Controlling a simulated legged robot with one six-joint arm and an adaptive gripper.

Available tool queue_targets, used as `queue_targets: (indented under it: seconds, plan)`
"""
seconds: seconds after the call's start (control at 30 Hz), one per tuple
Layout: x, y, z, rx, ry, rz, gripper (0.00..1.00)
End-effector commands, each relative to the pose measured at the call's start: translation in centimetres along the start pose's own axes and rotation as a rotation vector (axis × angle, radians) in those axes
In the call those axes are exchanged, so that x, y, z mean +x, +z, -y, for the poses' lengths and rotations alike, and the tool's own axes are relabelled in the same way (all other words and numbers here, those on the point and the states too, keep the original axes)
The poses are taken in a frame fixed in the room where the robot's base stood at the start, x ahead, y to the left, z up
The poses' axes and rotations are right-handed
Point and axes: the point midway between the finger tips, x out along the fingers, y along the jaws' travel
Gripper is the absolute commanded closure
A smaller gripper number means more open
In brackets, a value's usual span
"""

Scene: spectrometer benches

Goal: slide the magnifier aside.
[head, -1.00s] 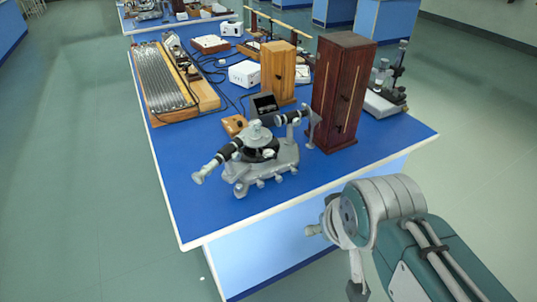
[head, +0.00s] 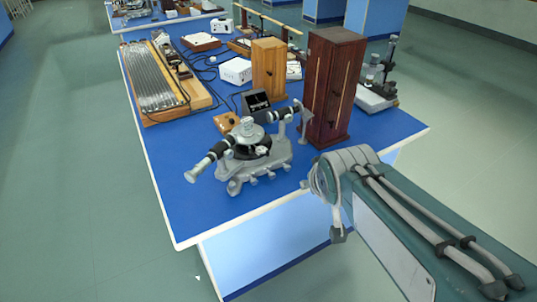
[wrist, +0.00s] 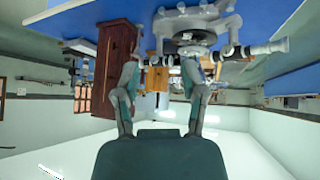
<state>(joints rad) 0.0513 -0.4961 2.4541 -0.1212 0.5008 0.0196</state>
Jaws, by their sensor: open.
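No magnifier can be made out for certain. A small grey upright piece (head: 304,124) stands between the spectrometer and the dark wooden cabinet; its kind is unclear. The grey spectrometer (head: 252,158) with black-banded tubes stands near the front of the blue bench, and shows upside down at the top of the wrist view (wrist: 188,22). My gripper (wrist: 162,62) is open and empty, its two fingers apart in the wrist view. In the head view it is at the front edge of the bench, below the dark cabinet, and mostly hidden by my arm.
The tall dark cabinet (head: 333,88) stands at the right front of the bench (head: 190,215). Behind are a lighter wooden cabinet (head: 269,70), a white box (head: 235,71) and a ribbed silver apparatus (head: 158,82). The front left of the bench is clear.

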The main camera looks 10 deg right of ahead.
Motion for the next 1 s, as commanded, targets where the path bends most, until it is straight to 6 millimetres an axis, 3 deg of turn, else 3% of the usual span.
queue_targets:
  seconds: [0.03, 0.3, 0.5, 0.77, 1.0]
  plan:
    - [1.7, -1.0, -0.5, -0.011, 0.012, -0.025, 0.46]
    - [9.8, -6.4, -1.9, -0.094, 0.024, -0.237, 0.46]
    - [15.5, -8.4, -1.8, -0.15, -0.027, -0.391, 0.46]
    - [22.0, -8.4, -0.6, -0.184, -0.161, -0.59, 0.46]
    - [26.2, -6.0, 0.9, -0.149, -0.329, -0.773, 0.46]
